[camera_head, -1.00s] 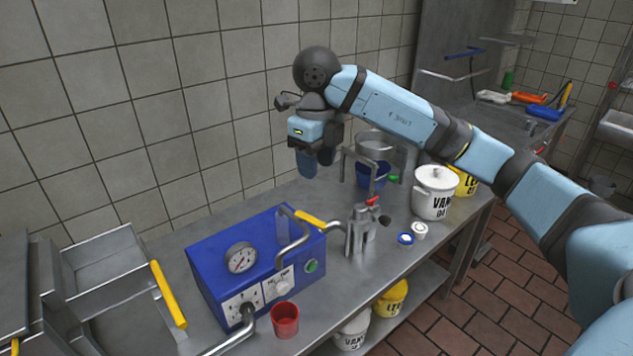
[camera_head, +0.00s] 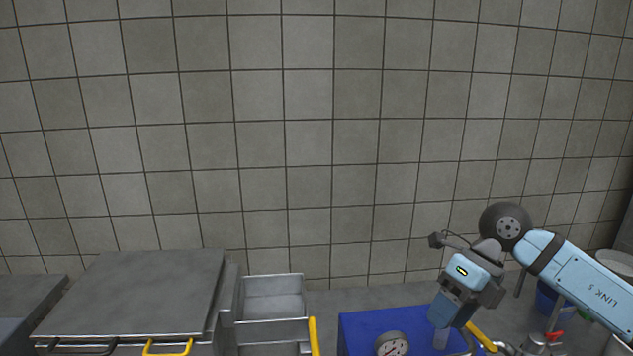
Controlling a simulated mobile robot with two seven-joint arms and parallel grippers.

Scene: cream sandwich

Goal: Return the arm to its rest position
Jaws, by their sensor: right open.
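My right arm (camera_head: 585,275) comes in from the right edge, with its blue link and dark round joint in front of the tiled wall. My right gripper (camera_head: 447,325) points down at the lower right, over or in front of the right part of the blue machine (camera_head: 365,325). Its jaws are open with nothing seen between them. Whether it touches the machine cannot be told. My left gripper is not in view.
A grey metal lid (camera_head: 140,290) and a metal tray unit (camera_head: 272,300) with a yellow handle (camera_head: 314,336) stand at the lower left. A blue container (camera_head: 546,297) is partly hidden behind my arm. The tiled wall (camera_head: 250,130) behind is bare.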

